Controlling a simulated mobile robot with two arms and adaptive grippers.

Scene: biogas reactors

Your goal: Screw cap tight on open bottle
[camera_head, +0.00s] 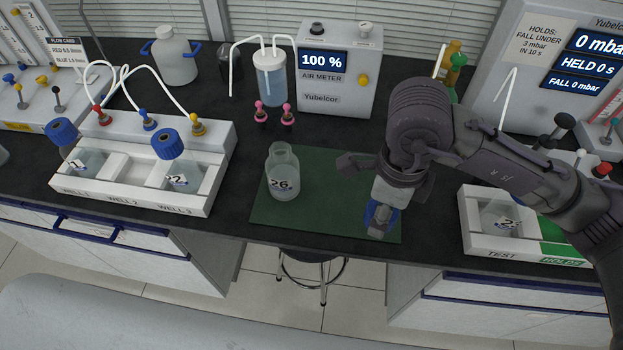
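The open bottle (283,178), clear glass marked 26, stands upright and uncapped on a green mat (325,215). A blue cap (381,215) shows at the right front of the mat, partly hidden by a finger of my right gripper (361,198). The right gripper is over the right part of the mat, to the right of the bottle. Its fingers look spread wide, one pointing left towards the bottle and one in front of the cap. I cannot tell whether that finger touches the cap. My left gripper is not in view.
A white rack (125,192) at left holds blue-capped bottles. The air meter (338,75) and a clear cylinder (270,80) with pink-tipped fittings stand behind the mat. A white test tray (480,240) is at right. The mat's front left is clear, close to the bench edge.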

